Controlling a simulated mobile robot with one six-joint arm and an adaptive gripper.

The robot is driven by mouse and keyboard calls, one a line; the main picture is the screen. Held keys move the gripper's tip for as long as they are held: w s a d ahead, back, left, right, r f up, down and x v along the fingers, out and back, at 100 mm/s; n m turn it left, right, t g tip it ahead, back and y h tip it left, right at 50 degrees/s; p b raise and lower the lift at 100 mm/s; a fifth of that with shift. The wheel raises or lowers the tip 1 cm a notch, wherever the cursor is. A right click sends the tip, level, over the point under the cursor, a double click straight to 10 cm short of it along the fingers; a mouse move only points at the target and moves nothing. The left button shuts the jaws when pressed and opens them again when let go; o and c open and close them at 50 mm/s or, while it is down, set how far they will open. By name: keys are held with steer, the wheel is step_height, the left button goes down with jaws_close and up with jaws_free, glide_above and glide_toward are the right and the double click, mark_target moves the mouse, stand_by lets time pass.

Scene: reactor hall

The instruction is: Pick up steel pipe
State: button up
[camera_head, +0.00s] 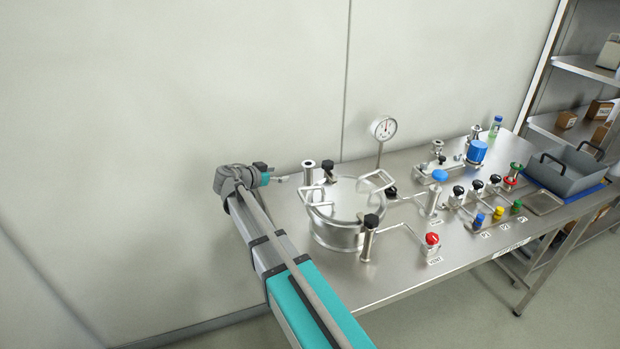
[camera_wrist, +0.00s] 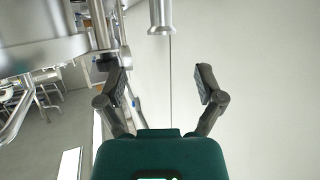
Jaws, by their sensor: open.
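A short upright steel pipe (camera_head: 309,176) with a flanged top stands on the steel bench, at the back left beside the round vessel. A flanged steel cylinder (camera_wrist: 160,16), which looks like the same pipe, shows at the top middle of the wrist view, ahead of the fingers. My gripper (camera_head: 277,180) is at the left of the pipe, pointing right at it and apart from it. In the wrist view my gripper (camera_wrist: 163,84) is open, with nothing between its two fingers. The pipe's lower end is out of the wrist view.
A black-knobbed post (camera_head: 329,178) is close by. A pressure gauge (camera_head: 383,129), several valves and a grey tray (camera_head: 566,180) fill the bench further right. A bare wall (camera_head: 170,130) is behind.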

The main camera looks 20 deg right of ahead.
mark_target(305, 170)
steer(key=shift+d, duration=0.35)
steer(key=shift+b+x, duration=1.45)
steer(key=shift+x, duration=2.9)
steer(key=b+x, duration=0.1)
steer(key=x, duration=0.3)
steer(key=shift+w+a+f+b, duration=0.15)
steer(key=shift+w+f+b, duration=0.1)
steer(key=shift+b, duration=0.15)
steer(key=shift+w+d+f, duration=0.1)
steer(key=shift+w+d, duration=0.1)
steer(key=shift+d, duration=0.3)
